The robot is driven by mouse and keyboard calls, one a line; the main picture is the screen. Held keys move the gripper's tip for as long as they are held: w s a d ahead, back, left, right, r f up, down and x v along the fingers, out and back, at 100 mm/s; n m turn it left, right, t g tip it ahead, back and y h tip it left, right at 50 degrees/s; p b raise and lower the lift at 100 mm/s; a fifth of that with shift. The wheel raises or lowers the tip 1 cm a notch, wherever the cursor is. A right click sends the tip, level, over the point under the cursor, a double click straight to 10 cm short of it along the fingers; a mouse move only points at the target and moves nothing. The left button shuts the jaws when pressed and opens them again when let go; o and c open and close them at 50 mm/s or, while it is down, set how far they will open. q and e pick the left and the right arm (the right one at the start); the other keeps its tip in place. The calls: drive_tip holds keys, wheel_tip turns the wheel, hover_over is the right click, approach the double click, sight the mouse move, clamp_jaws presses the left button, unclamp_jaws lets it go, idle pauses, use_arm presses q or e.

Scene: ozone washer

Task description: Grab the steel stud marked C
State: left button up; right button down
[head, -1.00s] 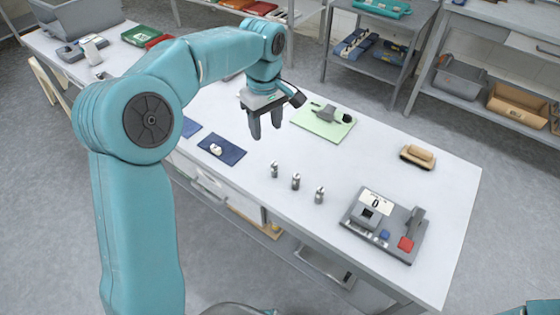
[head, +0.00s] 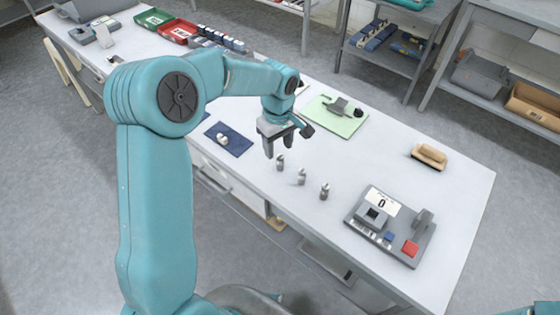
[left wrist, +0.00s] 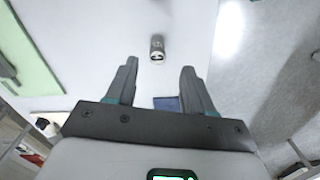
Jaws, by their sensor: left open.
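Three small steel studs stand upright in a slanting row on the white table: the left stud (head: 280,162), the middle stud (head: 301,178) and the right stud (head: 325,192). Their letters cannot be read in the head view. My left gripper (head: 279,150) is open and empty, close above the left stud. In the left wrist view, one stud (left wrist: 157,48) shows just beyond the gap between the open fingers (left wrist: 159,67). It has a dark mark that I cannot read, and the fingers do not touch it. My right gripper is not in view.
A grey device (head: 390,226) with a display reading 0 and a red button stands right of the studs. A green mat (head: 324,122) with a tool, a brown brush-like block (head: 429,156) and a blue mat (head: 241,149) lie around. Table between studs and block is clear.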

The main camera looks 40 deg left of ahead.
sight(280, 156)
use_arm(q)
drive_tip(key=f, duration=0.5)
drive_tip(key=shift+w+d+p, duration=0.15)
drive_tip(key=shift+d+p, duration=0.05)
drive_tip(key=shift+p, duration=0.1)
drive_tip(key=shift+r, duration=0.1)
clamp_jaws()
drive_tip(key=shift+r, duration=0.1)
